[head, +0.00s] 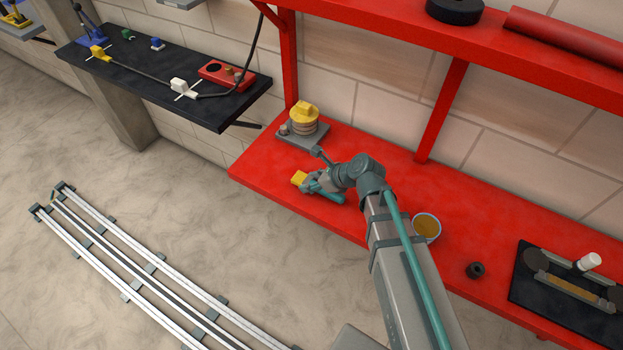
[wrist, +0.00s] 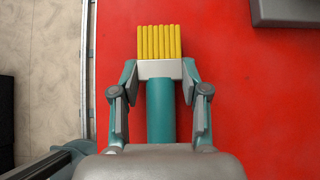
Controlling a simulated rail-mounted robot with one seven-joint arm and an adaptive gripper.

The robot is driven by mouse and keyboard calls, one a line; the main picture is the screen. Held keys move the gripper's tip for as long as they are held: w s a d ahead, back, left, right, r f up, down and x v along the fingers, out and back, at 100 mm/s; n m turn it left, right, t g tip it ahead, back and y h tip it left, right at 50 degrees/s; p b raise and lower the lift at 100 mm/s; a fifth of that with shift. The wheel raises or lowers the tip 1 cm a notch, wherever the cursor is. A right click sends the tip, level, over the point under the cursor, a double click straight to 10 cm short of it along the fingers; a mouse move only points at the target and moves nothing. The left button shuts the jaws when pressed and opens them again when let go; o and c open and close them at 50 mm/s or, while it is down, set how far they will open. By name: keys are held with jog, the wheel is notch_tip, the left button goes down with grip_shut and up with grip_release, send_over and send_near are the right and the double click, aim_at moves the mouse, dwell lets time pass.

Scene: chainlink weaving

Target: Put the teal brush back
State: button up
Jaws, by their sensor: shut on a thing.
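The teal brush (wrist: 160,108) has a teal handle, a pale grey collar and yellow bristles. In the wrist view it points straight away from my gripper (wrist: 160,70), whose two fingers are shut on the collar from either side. In the head view the yellow bristles (head: 299,179) point left, over the left part of the red bench (head: 262,178). My gripper (head: 316,184) covers part of the brush there. I cannot tell whether the brush touches the bench or hangs just above it.
A grey plate with a yellow-topped round stack (head: 303,118) stands behind the brush. A cup with brownish contents (head: 427,227), a small dark ring (head: 475,270) and a black mat (head: 530,290) with parts lie to the right. A red shelf (head: 420,50) runs above.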

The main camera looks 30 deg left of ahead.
jog(key=shift+f, duration=0.15)
jog(key=o, duration=1.1)
jog(key=shift+o, duration=0.2)
jog(key=shift+f+b, duration=0.15)
jog(key=shift+b, duration=0.4)
